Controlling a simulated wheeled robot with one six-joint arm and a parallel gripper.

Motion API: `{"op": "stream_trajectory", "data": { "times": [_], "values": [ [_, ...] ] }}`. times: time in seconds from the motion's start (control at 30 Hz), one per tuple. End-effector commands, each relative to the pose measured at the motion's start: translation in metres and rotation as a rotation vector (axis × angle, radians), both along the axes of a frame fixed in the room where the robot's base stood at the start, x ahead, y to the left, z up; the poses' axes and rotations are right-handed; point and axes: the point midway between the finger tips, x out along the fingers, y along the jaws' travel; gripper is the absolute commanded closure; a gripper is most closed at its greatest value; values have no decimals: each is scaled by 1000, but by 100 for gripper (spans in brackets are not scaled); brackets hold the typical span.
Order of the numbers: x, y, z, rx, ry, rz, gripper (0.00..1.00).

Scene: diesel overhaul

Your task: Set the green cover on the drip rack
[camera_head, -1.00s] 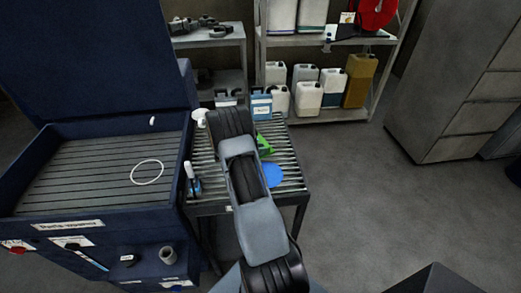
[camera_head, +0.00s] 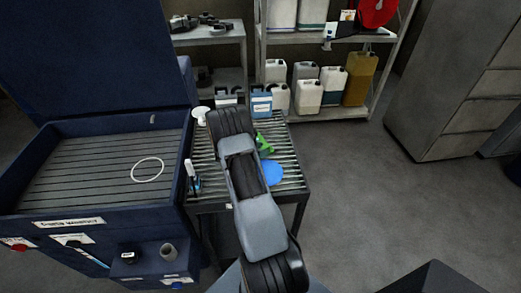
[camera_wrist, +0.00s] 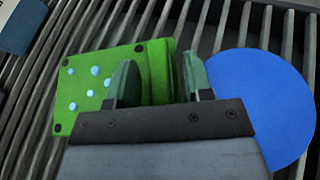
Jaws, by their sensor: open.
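The green cover (camera_wrist: 92,82) lies on the slatted drip rack (camera_wrist: 35,105) in the wrist view, with several light blue spots on its flat face. A raised green part of it (camera_wrist: 159,68) stands between the two fingers of my open gripper (camera_wrist: 160,80). The left finger overlaps the flat face in the picture; the right finger is beside the raised part, near the blue disc. I cannot tell whether either finger touches the cover. In the head view, a piece of the green cover (camera_head: 265,144) shows right of my arm, which hides my gripper. The drip rack (camera_head: 290,176) stands beside the washer.
A blue disc (camera_wrist: 262,105) lies on the rack right of the cover. A blue-labelled container (camera_head: 261,103) stands at the rack's back, and a white-capped bottle (camera_head: 190,172) at its left edge. The blue parts washer (camera_head: 70,253) is left, a jug shelf behind. Floor at right is clear.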

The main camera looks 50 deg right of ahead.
Motion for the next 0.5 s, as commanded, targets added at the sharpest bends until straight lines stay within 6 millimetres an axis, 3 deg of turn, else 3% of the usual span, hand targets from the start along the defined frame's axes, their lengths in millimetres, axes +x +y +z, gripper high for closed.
{"op": "stream_trajectory", "data": {
  "times": [0.17,0.5],
  "values": [
    [0,0,5,0,0,0,53],
    [15,44,20,-1,-1,3,53]
  ]
}}
